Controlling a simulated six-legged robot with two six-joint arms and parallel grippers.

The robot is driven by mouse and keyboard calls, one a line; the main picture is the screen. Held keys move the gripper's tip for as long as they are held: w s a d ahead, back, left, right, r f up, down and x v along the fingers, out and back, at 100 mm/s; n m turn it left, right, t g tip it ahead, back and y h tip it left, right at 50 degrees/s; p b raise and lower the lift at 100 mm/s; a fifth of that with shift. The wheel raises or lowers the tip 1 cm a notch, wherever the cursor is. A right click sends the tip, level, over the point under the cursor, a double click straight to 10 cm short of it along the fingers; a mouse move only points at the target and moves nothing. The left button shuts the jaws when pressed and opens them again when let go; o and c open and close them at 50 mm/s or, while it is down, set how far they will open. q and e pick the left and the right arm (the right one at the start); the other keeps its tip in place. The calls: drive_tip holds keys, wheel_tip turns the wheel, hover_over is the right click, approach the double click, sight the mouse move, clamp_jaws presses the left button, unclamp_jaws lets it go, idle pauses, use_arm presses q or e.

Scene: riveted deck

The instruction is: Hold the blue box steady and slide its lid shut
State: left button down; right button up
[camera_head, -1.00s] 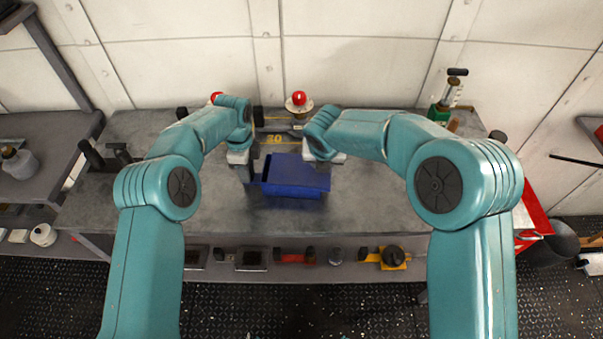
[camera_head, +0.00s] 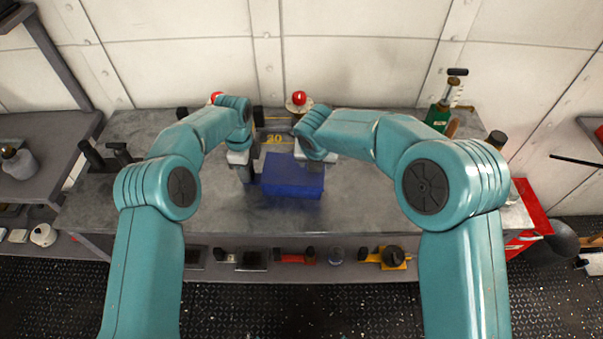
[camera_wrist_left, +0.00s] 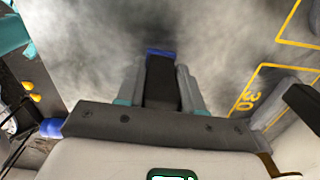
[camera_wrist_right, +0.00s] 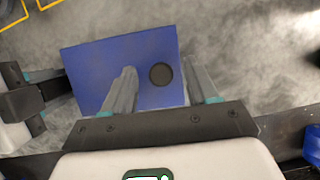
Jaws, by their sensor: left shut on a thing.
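The blue box (camera_head: 292,192) stands on the grey bench, its blue lid (camera_head: 290,172) lying over its top. My left gripper (camera_head: 250,173) is at the box's left side and shut on it; a sliver of blue box (camera_wrist_left: 160,52) shows at its fingertips in the left wrist view. My right gripper (camera_head: 314,160) is over the lid's right part. In the right wrist view its fingers (camera_wrist_right: 160,88) are spread, one above the lid and one by its right edge. A dark round spot (camera_wrist_right: 160,74) on the lid lies between them, with gaps on both sides.
Yellow markings with a number (camera_head: 273,139) lie on the bench behind the box. A red-topped item (camera_head: 299,99) stands at the back, and a green bottle-like item (camera_head: 438,116) at back right. The bench (camera_head: 375,195) right of the box is clear.

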use_arm(q)
drive_tip(key=shift+s+f, duration=0.1)
drive_tip(key=shift+f, duration=0.1)
use_arm(e)
drive_tip(key=w+v, duration=0.1)
drive_tip(key=v, duration=1.5)
drive_tip(key=shift+w+r, duration=0.25)
drive_tip(key=shift+r, duration=0.5)
use_arm(q)
drive_tip(key=c, duration=0.9)
unclamp_jaws()
drive_tip(key=shift+o, duration=1.3)
use_arm(e)
drive_tip(key=shift+w+f, duration=0.1)
drive_tip(key=shift+w, duration=0.05)
use_arm(q)
drive_tip(key=shift+r, duration=0.15)
